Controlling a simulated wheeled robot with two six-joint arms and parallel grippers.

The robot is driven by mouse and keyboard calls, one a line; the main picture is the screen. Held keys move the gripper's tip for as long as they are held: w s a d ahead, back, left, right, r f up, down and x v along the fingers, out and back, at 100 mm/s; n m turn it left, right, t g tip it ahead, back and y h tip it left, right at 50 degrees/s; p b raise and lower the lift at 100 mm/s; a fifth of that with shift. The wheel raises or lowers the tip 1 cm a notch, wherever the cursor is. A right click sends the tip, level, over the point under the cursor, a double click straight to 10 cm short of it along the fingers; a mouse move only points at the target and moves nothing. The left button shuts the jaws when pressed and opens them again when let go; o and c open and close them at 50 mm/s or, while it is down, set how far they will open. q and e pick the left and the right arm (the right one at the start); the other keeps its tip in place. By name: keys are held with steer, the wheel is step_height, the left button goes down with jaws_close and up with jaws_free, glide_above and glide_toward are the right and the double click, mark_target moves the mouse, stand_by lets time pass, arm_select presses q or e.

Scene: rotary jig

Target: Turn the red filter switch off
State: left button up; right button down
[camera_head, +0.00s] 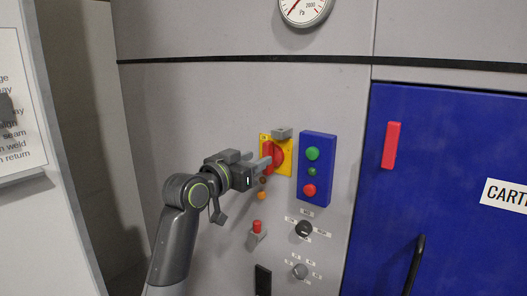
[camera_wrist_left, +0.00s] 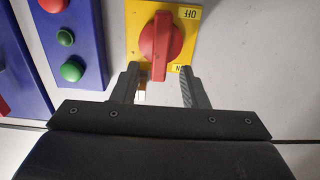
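The red filter switch (camera_head: 277,155) is a rotary knob on a yellow plate (camera_head: 289,169) on the grey panel. In the left wrist view the red knob (camera_wrist_left: 160,42) shows upside down, with its handle pointing down toward the gripper, beside the ON label (camera_wrist_left: 180,68). The OFF label (camera_wrist_left: 189,14) is at the plate's far corner. My left gripper (camera_head: 264,164) reaches the switch from the left. In the left wrist view its fingers (camera_wrist_left: 159,80) are open, one on each side of the knob's near end, with gaps visible. My right gripper is not in view.
A blue box (camera_head: 318,169) with green and red buttons stands close right of the switch. A grey block (camera_head: 282,133) sits at the plate's top. A blue cabinet door (camera_head: 450,140) is at right.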

mark_target(265, 155)
arm_select(q)
steer(key=shift+p+x, duration=0.45)
steer(key=shift+x, duration=1.55)
jaws_close()
